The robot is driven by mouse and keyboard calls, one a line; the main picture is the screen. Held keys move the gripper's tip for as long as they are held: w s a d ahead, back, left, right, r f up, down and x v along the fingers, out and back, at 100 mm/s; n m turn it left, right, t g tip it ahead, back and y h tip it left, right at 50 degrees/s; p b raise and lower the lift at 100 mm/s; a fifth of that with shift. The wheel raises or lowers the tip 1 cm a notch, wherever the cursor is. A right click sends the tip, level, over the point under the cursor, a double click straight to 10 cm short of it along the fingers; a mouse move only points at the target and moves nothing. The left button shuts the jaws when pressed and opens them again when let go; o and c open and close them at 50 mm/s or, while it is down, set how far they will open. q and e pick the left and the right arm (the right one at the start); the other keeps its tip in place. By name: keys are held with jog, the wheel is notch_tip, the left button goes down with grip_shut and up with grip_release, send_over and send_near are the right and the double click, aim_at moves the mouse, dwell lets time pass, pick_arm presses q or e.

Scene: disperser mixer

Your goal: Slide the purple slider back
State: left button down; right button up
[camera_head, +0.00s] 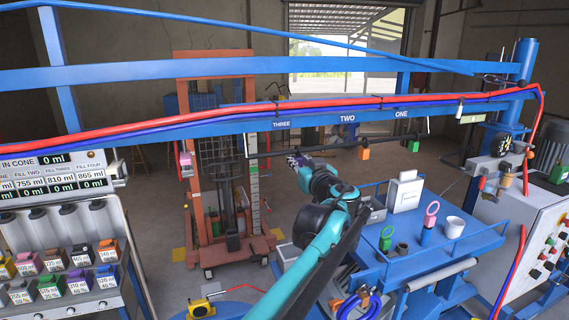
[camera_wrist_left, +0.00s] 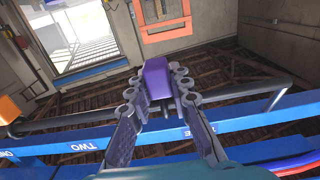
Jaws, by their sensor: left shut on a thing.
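The purple slider (camera_wrist_left: 157,80) is a small block on a black rail (camera_wrist_left: 240,92), seen in the left wrist view. My left gripper (camera_wrist_left: 158,88) is shut on it, with a finger on each side. In the head view my left gripper (camera_head: 295,161) is at the black rail (camera_head: 340,146), below the blue beam near the label THREE. There the fingers mostly hide the purple slider. My right gripper is not in view.
An orange slider (camera_head: 363,153) hangs on the rail to the right, under TWO. The blue beam (camera_head: 220,115) with red and blue hoses runs above the rail. A blue table (camera_head: 440,245) with a white mug (camera_head: 454,227) stands at lower right. An orange lift frame (camera_head: 190,130) stands behind.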

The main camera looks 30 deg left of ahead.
pick_arm(q)
jog(key=shift+w+d+r, duration=0.1)
jog(key=shift+w+d, duration=0.55)
jog(key=shift+w, duration=0.15)
jog(key=c, duration=1.5)
grip_release()
jog(key=shift+d, duration=0.1)
jog(key=shift+o, duration=0.7)
jog(key=shift+w+d, duration=0.15)
jog(key=v, duration=1.2)
